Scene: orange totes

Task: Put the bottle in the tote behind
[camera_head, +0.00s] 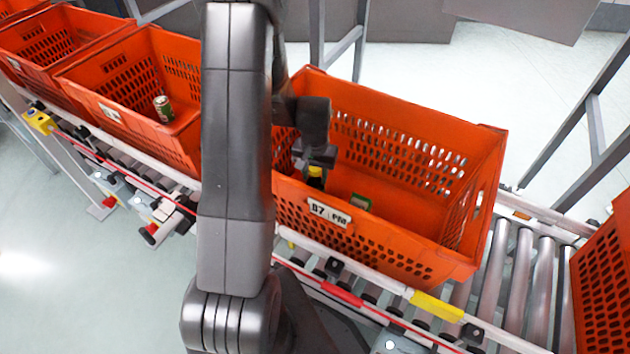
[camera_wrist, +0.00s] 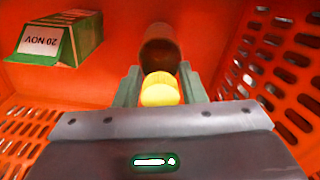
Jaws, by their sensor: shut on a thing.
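The bottle has a yellow cap and a dark body. It shows in the head view (camera_head: 315,178) inside the near orange tote (camera_head: 400,112), and in the wrist view (camera_wrist: 160,92) between my fingers. My gripper (camera_head: 316,157) reaches down into this tote and is shut on the bottle near its cap; its fingers show in the wrist view (camera_wrist: 160,85). The bottle's lower end is hidden in the head view by the tote's front wall. Another orange tote (camera_head: 135,85) stands to the left, with a green and silver can in it.
A green and white carton (camera_wrist: 62,38) lies in the tote with the bottle; it also shows in the head view (camera_head: 361,201). The totes stand on a roller conveyor (camera_head: 520,265). Further totes stand at the far left (camera_head: 60,40) and right edge (camera_head: 605,285). Grey metal posts rise behind.

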